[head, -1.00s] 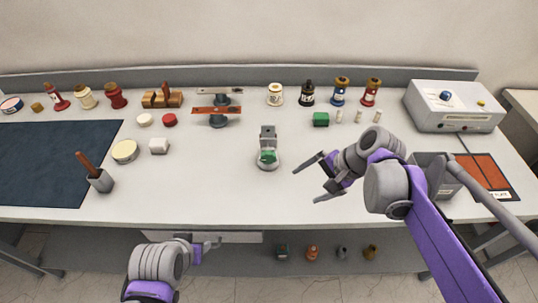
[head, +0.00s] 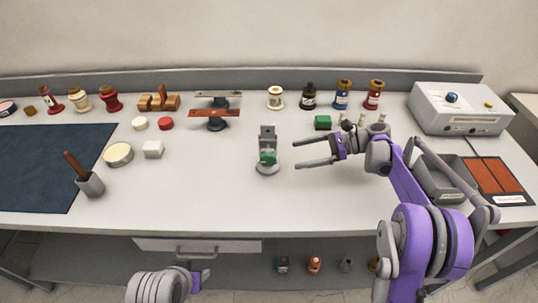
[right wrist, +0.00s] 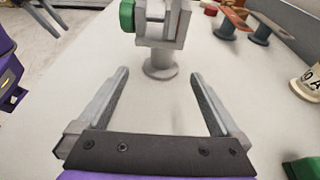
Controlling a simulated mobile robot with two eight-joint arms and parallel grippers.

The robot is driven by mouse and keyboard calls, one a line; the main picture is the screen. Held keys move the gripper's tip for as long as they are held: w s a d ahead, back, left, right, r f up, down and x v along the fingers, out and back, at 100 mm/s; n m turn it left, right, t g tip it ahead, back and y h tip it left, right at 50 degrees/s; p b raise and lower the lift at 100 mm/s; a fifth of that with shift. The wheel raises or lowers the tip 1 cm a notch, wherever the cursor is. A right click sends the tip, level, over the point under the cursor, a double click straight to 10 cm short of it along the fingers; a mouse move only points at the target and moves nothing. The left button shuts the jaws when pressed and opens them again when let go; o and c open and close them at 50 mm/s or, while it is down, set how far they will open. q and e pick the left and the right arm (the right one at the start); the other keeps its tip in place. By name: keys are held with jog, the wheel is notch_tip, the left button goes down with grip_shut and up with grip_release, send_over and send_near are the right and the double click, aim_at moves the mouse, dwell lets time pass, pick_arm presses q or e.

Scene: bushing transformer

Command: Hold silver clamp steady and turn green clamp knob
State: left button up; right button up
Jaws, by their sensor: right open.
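The silver clamp (head: 267,138) stands upright on a round base in the middle of the table. Its green knob (head: 268,157) faces the table's front edge. My right gripper (head: 297,154) is open and empty, just right of the clamp, fingers pointing at it without touching. In the right wrist view the clamp's post and base (right wrist: 160,62) show ahead, between and beyond the open fingers (right wrist: 160,75), with the green knob (right wrist: 127,15) at its left; the clamp's top is cut off. My left gripper (head: 198,278) is low, in front of the table; its jaws are not clear.
Balance-like stands (head: 216,113) stand behind and left of the clamp. A green block (head: 322,122) and small white pieces lie behind my right gripper. A grey tray (head: 440,180) and a grey device (head: 460,108) are at right.

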aim_at(278, 165)
jog(key=b+x, duration=0.1)
jog(key=x, duration=0.7)
jog(key=shift+d+f, duration=0.1)
jog(key=shift+b+x, duration=0.35)
jog(key=shift+x, duration=0.65)
